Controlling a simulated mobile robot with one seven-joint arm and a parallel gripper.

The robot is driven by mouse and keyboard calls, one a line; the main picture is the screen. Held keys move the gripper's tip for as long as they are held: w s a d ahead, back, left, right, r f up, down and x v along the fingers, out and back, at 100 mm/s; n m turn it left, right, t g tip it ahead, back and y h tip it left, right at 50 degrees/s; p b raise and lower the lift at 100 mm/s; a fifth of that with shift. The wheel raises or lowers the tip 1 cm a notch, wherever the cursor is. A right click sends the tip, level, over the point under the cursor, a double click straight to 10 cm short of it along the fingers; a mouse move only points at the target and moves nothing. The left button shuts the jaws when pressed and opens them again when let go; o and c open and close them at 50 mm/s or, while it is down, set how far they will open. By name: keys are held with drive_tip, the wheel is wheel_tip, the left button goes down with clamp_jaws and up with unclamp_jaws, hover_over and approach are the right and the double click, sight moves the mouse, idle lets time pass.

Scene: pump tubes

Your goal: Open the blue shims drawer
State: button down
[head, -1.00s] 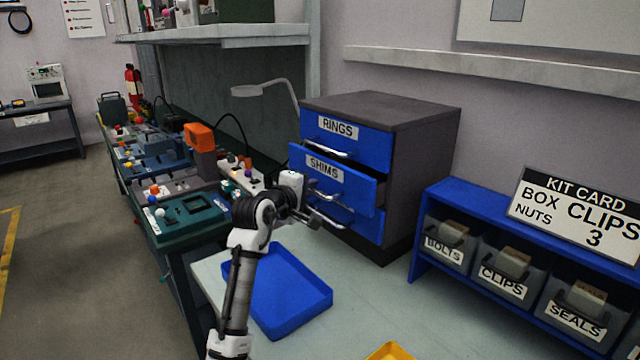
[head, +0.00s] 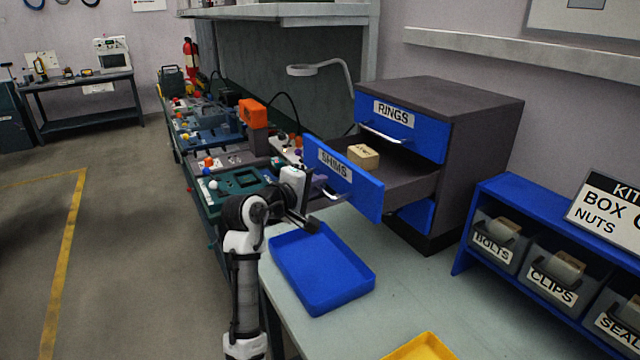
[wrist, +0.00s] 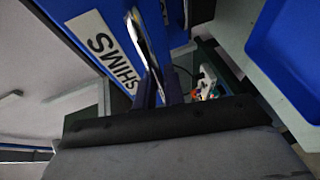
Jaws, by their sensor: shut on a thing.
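The blue shims drawer (head: 345,178) is the middle drawer of a dark grey cabinet (head: 476,135) and stands well pulled out. A tan block (head: 363,155) lies inside it. My gripper (head: 316,200) is at the front of this drawer and shut on its metal handle, which is mostly hidden behind the gripper in the head view. In the wrist view the SHIMS label (wrist: 103,48) and the handle (wrist: 140,38) show close up, with the dark fingers (wrist: 160,88) at the handle.
The rings drawer (head: 402,125) above is shut. A lower blue drawer (head: 416,216) is partly hidden. A blue tray (head: 322,270) lies on the bench below the open drawer, with a yellow tray (head: 422,348) nearer. A blue shelf with labelled bins (head: 495,237) stands at right.

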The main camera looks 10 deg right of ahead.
drive_tip(key=c, duration=1.5)
unclamp_jaws()
drive_tip(key=b+v, duration=0.3)
drive_tip(key=v, duration=1)
drive_tip(key=shift+s+a+r, duration=0.2)
drive_tip(key=shift+s+a, duration=0.05)
